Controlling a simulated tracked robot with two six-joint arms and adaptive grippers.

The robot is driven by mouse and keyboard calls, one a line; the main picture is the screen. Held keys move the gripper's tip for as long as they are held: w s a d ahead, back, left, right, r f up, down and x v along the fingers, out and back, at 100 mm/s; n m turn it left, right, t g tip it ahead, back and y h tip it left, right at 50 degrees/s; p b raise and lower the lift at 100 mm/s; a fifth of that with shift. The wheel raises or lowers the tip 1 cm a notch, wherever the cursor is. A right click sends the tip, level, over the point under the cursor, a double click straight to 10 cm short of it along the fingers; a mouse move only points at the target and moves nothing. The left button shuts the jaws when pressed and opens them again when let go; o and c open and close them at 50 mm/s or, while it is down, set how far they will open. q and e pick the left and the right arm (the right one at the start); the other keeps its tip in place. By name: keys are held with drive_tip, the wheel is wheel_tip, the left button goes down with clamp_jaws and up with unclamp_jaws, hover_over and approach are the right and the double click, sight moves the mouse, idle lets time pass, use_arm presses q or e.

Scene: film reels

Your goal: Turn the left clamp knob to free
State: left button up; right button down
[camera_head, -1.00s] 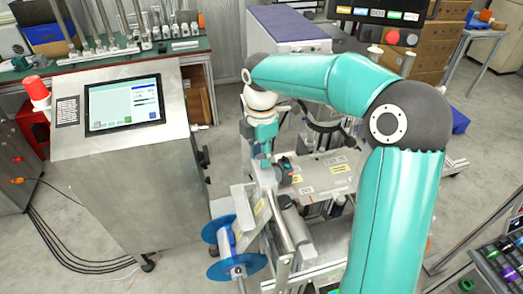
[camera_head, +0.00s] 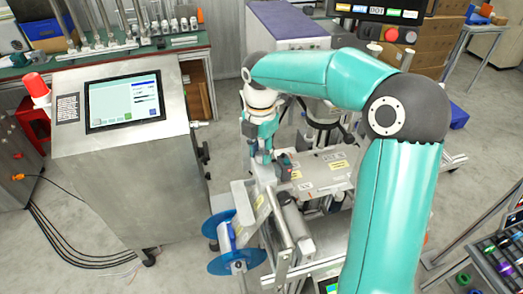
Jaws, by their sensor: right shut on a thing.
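My right arm reaches in from the right, and its gripper (camera_head: 262,157) points down at the left side of the film machine (camera_head: 322,172). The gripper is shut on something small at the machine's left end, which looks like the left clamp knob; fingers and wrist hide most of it. A dark knob-like part with a little red (camera_head: 284,164) sits just right of the fingers. A reel with blue flanges (camera_head: 234,262) hangs below and left of the gripper. My left gripper is not in view.
A rack of coloured parts (camera_head: 495,255) is at the lower right. Grey floor lies between console and machine.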

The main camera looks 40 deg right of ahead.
sight(261, 154)
drive_tip(key=c, duration=0.8)
unclamp_jaws()
drive_tip(key=shift+c, duration=0.2)
drive_tip(key=shift+r, duration=0.1)
wheel_tip(261, 154, up, 12)
